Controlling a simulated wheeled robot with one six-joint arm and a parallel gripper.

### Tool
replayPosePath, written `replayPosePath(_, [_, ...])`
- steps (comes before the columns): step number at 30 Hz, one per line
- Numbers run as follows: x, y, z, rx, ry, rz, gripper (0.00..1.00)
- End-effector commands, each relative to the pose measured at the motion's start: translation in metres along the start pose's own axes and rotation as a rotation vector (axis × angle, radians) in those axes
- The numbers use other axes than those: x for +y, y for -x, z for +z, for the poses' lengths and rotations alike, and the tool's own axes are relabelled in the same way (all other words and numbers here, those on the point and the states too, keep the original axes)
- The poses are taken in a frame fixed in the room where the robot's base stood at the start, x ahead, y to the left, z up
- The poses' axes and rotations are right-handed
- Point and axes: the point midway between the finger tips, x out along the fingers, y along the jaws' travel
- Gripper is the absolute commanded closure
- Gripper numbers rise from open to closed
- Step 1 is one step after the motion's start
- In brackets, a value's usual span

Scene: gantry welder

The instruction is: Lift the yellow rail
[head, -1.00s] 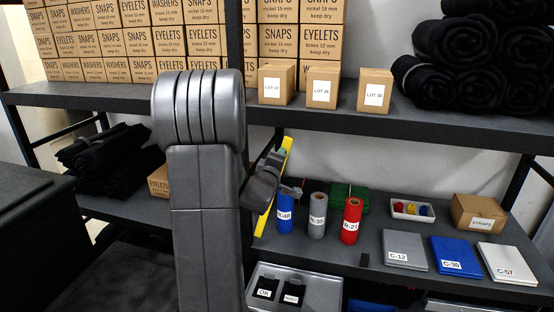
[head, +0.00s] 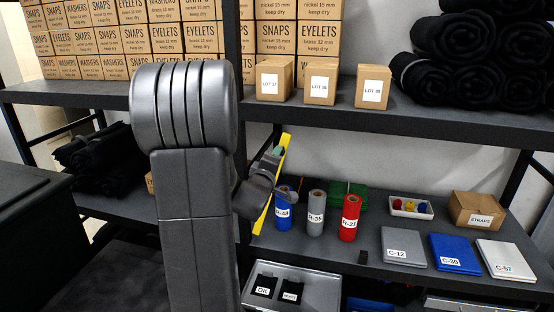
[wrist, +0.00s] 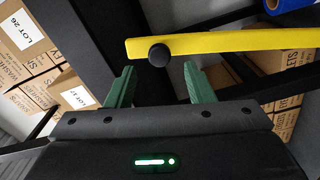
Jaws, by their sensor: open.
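The yellow rail (head: 283,152) is a long, narrow bar standing steeply tilted behind my gripper on the lower shelf's left side in the head view. My gripper (head: 275,160) partly covers its middle. In the wrist view the yellow rail (wrist: 235,42) runs across the top, with a round black knob (wrist: 159,55) near its left end. My gripper (wrist: 160,84) shows two green fingers spread apart with nothing between them. The knob appears just beyond the gap between the fingertips. Whether the fingers touch anything cannot be told.
Blue, grey and red rolls (head: 349,220) stand on the lower shelf (head: 380,275) right of the rail. A grey bin (head: 322,275) is below. The upper shelf (head: 440,125) with lot boxes (head: 320,83) runs above. Black rolls (head: 475,75) lie at upper right.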

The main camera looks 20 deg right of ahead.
Motion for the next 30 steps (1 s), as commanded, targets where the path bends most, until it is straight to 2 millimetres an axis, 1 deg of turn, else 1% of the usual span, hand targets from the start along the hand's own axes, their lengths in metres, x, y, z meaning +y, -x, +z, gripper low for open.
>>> replayPosePath(1, [-0.002, 0.011, 0.0, 0.003, -0.001, 0.001, 0.52])
replayPosePath(3, [-0.002, 0.026, 0.0, 0.002, -0.002, 0.001, 0.52])
replayPosePath(9, [-0.001, 0.065, -0.001, 0.003, -0.001, 0.001, 0.52])
replayPosePath(15, [-0.001, 0.091, 0.0, 0.002, -0.001, 0.0, 0.52])
replayPosePath(21, [-0.001, 0.101, 0.0, 0.001, 0.0, -0.001, 0.52])
replayPosePath(30, [-0.001, 0.101, 0.0, 0.0, 0.0, -0.001, 0.52])
